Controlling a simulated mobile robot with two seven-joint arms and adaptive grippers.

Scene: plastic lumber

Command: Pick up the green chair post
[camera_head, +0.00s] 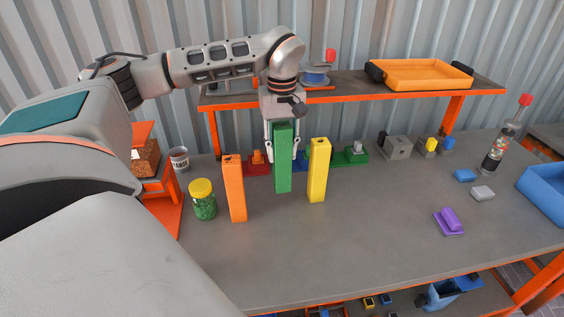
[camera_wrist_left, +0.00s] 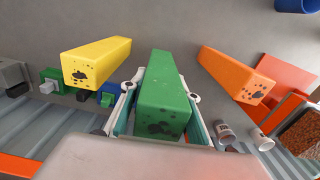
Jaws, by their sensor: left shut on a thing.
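The green chair post (camera_head: 284,170) stands upright between the orange and yellow posts in the head view. In the left wrist view the green post (camera_wrist_left: 165,95) lies between the two fingers. My left gripper (camera_head: 283,143) comes from above and is shut on the upper part of the green post. It also shows in the left wrist view (camera_wrist_left: 160,115). Whether the post's lower end touches the table cannot be told. My right gripper is not in view.
The orange post (camera_head: 236,190) and yellow post (camera_head: 318,172) stand close on either side. A green jar with a yellow lid (camera_head: 203,199) is at left. A shelf with an orange tray (camera_head: 425,75) is behind. The table's front right is mostly clear, with a purple block (camera_head: 449,220).

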